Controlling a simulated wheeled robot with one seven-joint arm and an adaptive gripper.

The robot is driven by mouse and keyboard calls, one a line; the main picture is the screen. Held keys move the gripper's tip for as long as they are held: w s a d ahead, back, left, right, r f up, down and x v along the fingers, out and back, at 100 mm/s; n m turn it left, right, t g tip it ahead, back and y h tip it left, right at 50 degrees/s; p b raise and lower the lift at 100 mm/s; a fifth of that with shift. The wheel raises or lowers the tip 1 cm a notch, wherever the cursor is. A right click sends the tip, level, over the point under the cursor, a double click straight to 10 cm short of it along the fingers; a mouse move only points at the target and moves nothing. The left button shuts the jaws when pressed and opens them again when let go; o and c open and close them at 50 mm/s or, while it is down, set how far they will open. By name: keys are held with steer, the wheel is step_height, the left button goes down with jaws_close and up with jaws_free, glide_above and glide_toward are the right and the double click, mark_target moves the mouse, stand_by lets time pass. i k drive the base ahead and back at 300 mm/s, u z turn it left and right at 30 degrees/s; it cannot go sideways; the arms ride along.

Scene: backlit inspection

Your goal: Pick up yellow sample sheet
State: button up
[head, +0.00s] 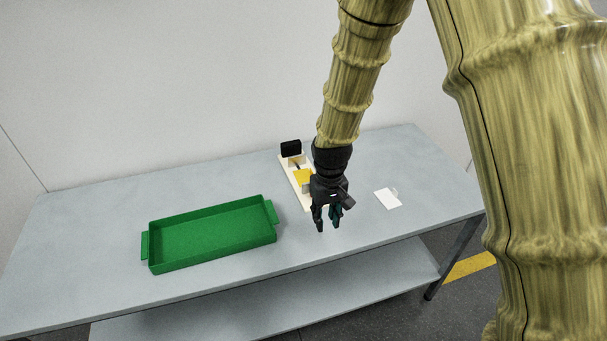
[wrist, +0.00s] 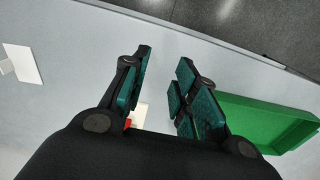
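The yellow sample sheet (head: 303,177) lies on a cream, narrow stand (head: 285,162) on the table, behind and left of my gripper in the head view. My gripper (head: 328,226) hangs pointing down, in front of the stand and partly hiding it. In the wrist view my gripper (wrist: 165,58) has its fingers apart with nothing held between them. The yellow sheet is not visible in the wrist view; only a small pale and red bit shows low between the fingers.
A green tray (head: 155,258) stands empty left of my gripper. A black block (head: 291,148) is at the stand's far end. A white card (head: 388,199) with a small clear piece lies to the right. The grey table (head: 80,215) is otherwise clear, with a lower shelf beneath.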

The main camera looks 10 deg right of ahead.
mark_target(302, 176)
steer(key=i, duration=0.95)
